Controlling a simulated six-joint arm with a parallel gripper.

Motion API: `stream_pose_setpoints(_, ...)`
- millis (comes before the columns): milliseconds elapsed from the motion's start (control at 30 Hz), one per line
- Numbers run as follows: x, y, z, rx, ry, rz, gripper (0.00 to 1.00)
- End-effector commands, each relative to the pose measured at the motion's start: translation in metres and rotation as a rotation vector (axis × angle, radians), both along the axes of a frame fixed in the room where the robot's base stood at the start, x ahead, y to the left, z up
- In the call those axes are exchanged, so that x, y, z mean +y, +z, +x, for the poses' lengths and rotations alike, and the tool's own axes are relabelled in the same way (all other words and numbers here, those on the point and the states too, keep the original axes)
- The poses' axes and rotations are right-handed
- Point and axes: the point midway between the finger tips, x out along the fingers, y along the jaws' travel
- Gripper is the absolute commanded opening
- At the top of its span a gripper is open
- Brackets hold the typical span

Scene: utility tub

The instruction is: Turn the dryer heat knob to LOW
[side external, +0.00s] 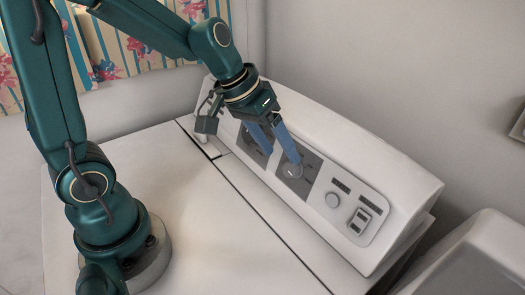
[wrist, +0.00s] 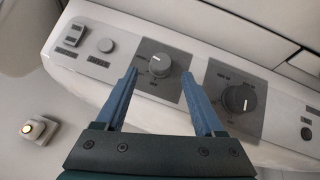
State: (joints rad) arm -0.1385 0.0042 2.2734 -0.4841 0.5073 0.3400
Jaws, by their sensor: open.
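A round grey knob (wrist: 160,66) with a short white mark sits on a dark square panel of the dryer console. It also shows in the side view (side external: 291,171), partly behind a finger. In the wrist view its white mark points up and slightly left. The lettering around it is too small to read. My gripper (wrist: 159,75) is open, with one blue finger to each side of this knob in the wrist view. In the side view my gripper (side external: 281,158) is low over the console; I cannot tell whether the fingers touch the knob.
A larger dark dial (wrist: 241,98) with a white mark is on the neighbouring panel, close to one finger. A small round button (side external: 333,200) and a rocker switch (side external: 360,220) are farther along the console. The flat white top (side external: 190,220) in front is clear.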

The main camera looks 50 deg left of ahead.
Motion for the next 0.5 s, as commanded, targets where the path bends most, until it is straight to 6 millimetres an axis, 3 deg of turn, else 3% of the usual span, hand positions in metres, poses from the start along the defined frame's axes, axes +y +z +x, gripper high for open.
stream_pose_setpoints(500, -0.008, -0.041, 0.017, 0.005, -0.002, -0.004, 0.7)
